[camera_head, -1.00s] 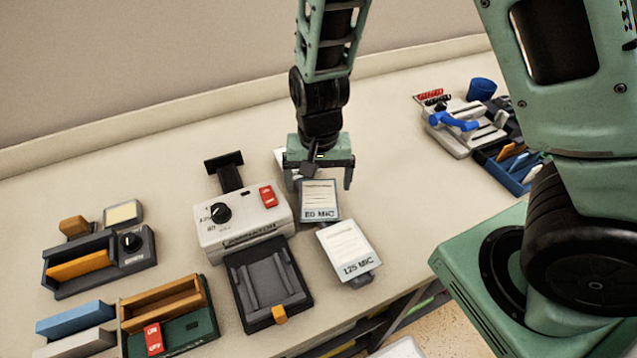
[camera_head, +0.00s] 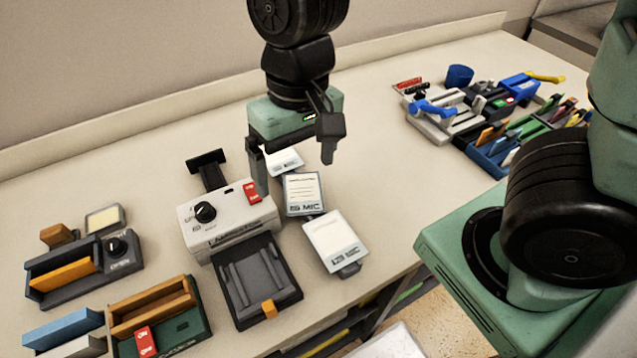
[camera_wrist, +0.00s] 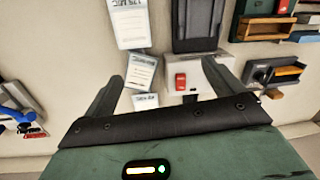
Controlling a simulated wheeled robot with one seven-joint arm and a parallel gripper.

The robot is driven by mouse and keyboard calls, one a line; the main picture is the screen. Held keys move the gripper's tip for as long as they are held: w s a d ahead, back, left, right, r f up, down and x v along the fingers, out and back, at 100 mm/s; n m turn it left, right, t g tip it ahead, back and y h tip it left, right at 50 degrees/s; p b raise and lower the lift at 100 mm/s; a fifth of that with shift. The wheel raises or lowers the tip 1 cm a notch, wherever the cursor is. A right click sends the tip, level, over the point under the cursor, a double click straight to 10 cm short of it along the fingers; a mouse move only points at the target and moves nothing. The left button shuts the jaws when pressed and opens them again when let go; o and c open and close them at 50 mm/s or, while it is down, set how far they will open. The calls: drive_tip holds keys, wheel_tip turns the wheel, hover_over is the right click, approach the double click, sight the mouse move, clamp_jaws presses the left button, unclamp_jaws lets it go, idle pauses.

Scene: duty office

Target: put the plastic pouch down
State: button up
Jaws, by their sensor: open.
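Three white pouch-like packs with printed labels lie in a slanting row on the desk, right of the laminator (camera_head: 228,222). The front one (camera_head: 335,242) reads "125 MIC". The middle pouch (camera_head: 304,195) has a label ending in "MIC". The back pouch (camera_head: 283,162) is partly hidden behind my gripper. I cannot tell which one the task means. My gripper (camera_head: 294,174) is open and empty, above the desk near the back and middle pouches. In the wrist view, the middle pouch (camera_wrist: 140,72) and back pouch (camera_wrist: 145,101) show between my spread fingers (camera_wrist: 162,70).
A dark tray (camera_head: 257,285) stands in front of the laminator. An orange-and-grey holder (camera_head: 70,275) and a green-based wooden box (camera_head: 160,315) are at left. A grey device with a blue handle (camera_head: 440,112) stands at back right. The desk between is clear.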

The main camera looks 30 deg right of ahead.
drive_tip(key=s+r+n, duration=0.2)
drive_tip(key=s+n, duration=0.4)
drive_tip(key=s, duration=0.2)
drive_tip(key=shift+a+t, duration=0.3)
idle(0.6)
